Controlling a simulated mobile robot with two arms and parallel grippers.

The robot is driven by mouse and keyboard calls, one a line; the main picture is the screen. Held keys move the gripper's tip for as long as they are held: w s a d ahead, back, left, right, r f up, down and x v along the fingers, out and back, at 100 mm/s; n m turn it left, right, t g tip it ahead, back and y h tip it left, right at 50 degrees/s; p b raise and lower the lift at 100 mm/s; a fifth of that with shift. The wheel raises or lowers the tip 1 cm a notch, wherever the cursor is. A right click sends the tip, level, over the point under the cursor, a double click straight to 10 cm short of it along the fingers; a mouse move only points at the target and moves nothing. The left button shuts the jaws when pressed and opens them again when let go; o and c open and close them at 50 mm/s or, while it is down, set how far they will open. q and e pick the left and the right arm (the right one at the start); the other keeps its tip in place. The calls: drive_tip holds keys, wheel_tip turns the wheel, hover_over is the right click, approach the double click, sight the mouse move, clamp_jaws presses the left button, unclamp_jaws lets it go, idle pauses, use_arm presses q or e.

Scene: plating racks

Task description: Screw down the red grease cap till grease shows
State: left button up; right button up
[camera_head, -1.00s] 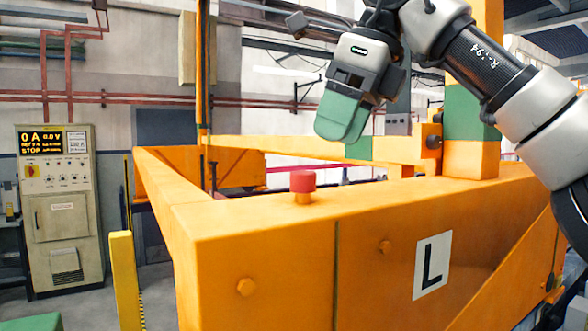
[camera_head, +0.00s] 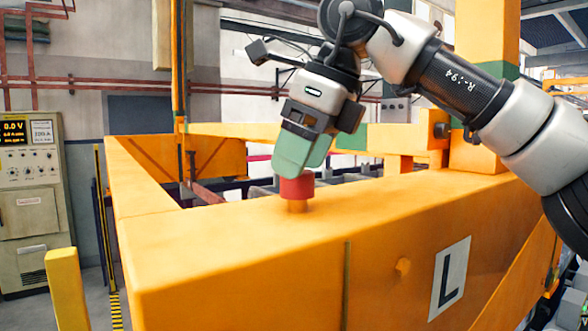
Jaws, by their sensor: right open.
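The red grease cap (camera_head: 297,188) stands upright on a short orange stem on top of the orange beam (camera_head: 215,245). No grease can be made out around it. My right gripper (camera_head: 298,168) is just above the cap, tilted, with its green fingers pointing down. The fingers are parted, and their tips overlap the top of the cap in the picture. I cannot tell whether they touch it. My left gripper is out of view.
A control cabinet (camera_head: 32,215) with a lit display stands at the left. A yellow post (camera_head: 66,290) rises near the beam's left end. An orange upright (camera_head: 484,110) stands behind the beam at right. The beam's top left of the cap is clear.

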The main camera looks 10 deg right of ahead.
drive_tip(key=x, duration=0.2)
drive_tip(key=shift+w+a+f, duration=0.1)
drive_tip(key=shift+w+f, duration=0.1)
drive_tip(key=shift+s, duration=0.25)
drive_tip(key=shift+c, duration=1.7)
drive_tip(key=c, duration=0.6)
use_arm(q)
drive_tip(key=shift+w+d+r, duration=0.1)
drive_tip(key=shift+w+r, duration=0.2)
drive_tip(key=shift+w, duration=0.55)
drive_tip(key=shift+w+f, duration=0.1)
